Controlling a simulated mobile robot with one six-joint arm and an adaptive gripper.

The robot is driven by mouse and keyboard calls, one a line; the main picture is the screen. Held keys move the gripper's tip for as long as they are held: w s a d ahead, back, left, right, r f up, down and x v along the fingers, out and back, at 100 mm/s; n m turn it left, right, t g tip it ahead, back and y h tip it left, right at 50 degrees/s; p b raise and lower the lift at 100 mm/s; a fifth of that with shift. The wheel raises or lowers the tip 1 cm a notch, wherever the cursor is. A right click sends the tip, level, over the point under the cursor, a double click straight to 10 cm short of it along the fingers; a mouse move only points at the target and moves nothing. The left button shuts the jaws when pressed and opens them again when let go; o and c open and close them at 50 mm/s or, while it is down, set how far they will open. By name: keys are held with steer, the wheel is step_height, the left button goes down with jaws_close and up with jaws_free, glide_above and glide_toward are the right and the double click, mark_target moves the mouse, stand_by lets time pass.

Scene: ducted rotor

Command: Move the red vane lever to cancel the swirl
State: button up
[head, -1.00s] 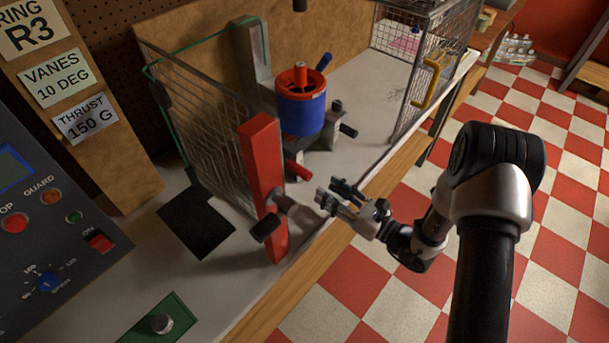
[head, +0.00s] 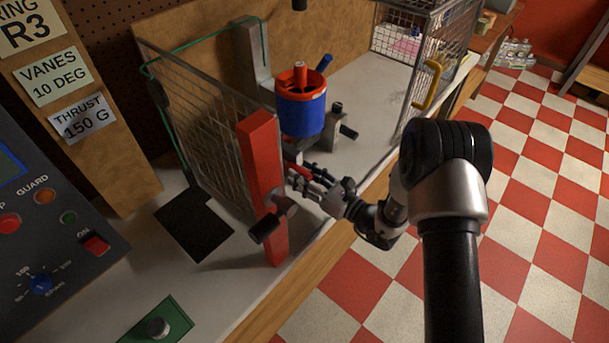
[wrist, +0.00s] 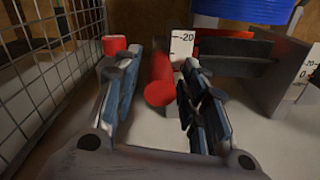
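The red vane lever (head: 303,171) is a short red rod below the blue ducted rotor (head: 301,112). In the wrist view the red lever (wrist: 160,78) lies between the two fingers of my gripper (wrist: 156,95), its rounded end toward the camera. My gripper (head: 308,180) is open, with a visible gap between the lever and the left finger; the right finger is closer, and contact cannot be told. A white scale plate (wrist: 182,45) reading -20 stands just right of the lever, and another plate (wrist: 305,78) shows -20 and 0 farther right.
A red post (head: 263,185) with a black knob stands left of my gripper. A wire mesh guard (head: 200,120) runs behind it; its mesh (wrist: 45,60) is close on the left in the wrist view. A control panel (head: 50,235) is at the left. A label reads VANES 10 DEG (head: 53,78).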

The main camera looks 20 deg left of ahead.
jaws_close()
stand_by(0.4)
step_height(320, 180, up, 3)
steer(key=shift+w+a+f+p, duration=0.1)
steer(key=shift+a+p, duration=0.05)
steer(key=shift+p, duration=0.5)
steer(key=shift+c, duration=0.6)
jaws_free()
steer(key=o, duration=0.3)
steer(key=shift+f, duration=0.15)
